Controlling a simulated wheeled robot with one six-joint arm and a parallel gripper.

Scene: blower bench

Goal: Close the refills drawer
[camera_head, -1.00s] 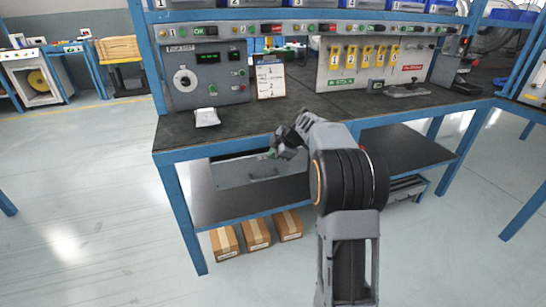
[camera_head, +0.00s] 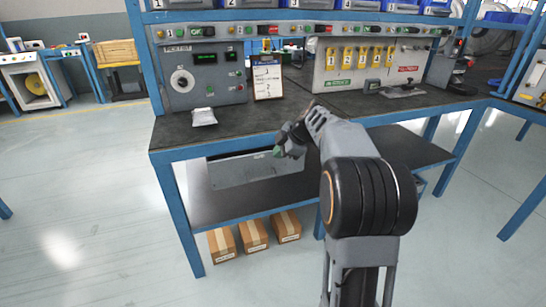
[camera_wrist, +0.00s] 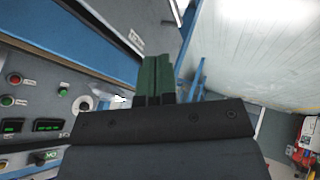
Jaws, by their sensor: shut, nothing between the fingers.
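A grey drawer (camera_head: 255,170) hangs under the left part of the bench top, with a wide flat front. A dark strip shows along its upper edge, below the bench's blue front rail. How far it stands out is hard to tell, and no label on it can be read. My gripper (camera_head: 279,152) is at the drawer's upper right, just below the bench edge. Whether it touches the drawer is unclear. In the wrist view its green fingers (camera_wrist: 154,77) are together and empty; the drawer is not clearly recognisable there.
The bench top (camera_head: 235,128) is above my gripper, with a white packet (camera_head: 204,117) and a clipboard (camera_head: 267,78) on it. A lower shelf (camera_head: 235,200) runs beneath the drawer. Several cardboard boxes (camera_head: 254,235) sit under that shelf. The floor at left is clear.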

